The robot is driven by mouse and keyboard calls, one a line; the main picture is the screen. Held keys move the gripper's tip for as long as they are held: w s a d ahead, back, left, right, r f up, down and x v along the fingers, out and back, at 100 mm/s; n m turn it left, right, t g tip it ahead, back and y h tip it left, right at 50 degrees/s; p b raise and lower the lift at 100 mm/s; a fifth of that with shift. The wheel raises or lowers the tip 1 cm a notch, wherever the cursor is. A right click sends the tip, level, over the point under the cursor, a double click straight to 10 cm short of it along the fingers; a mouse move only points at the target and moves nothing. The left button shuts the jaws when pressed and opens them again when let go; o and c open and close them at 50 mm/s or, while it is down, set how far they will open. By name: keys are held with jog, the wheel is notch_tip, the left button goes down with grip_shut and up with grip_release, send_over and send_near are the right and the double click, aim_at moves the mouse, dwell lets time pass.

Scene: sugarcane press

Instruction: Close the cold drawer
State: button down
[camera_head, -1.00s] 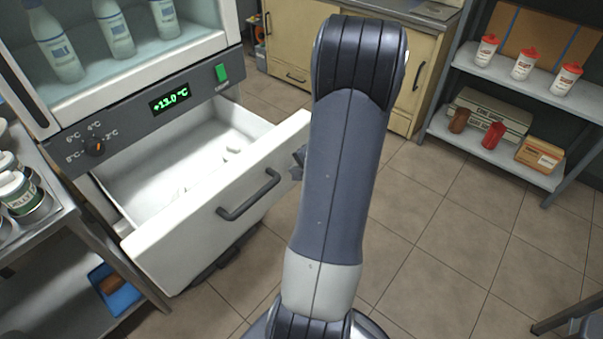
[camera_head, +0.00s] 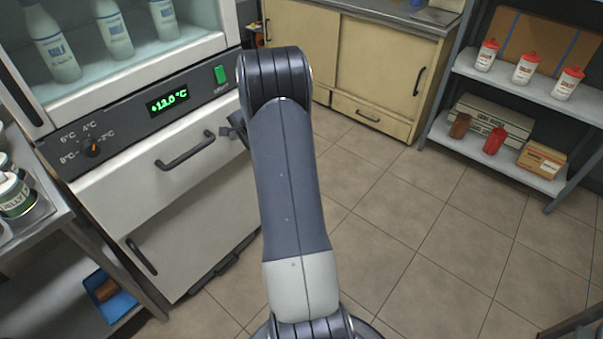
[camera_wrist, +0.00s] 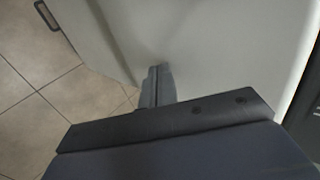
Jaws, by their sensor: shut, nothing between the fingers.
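The cold drawer's white front (camera_head: 140,190) sits directly under the fridge's control panel, and its inside no longer shows in the head view. It looks shut or almost shut; I cannot tell if a small gap remains. Its dark bar handle (camera_head: 186,150) runs across the front. My gripper (camera_head: 237,127) is at the right end of the drawer front, partly hidden by my arm. In the wrist view my gripper's fingers (camera_wrist: 156,82) are together and empty, with tips at the white drawer front (camera_wrist: 220,55). Contact looks likely, but is not clear.
A lower door (camera_head: 185,245) is under the drawer. A metal table (camera_head: 50,235) stands left. Wooden cabinets (camera_head: 370,70) and a shelf rack (camera_head: 520,95) stand behind. The floor at right is clear.

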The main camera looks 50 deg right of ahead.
jog(key=w, duration=0.4)
jog(key=shift+r+p, duration=0.15)
jog(key=shift+p, duration=0.25)
jog(key=shift+r, duration=0.1)
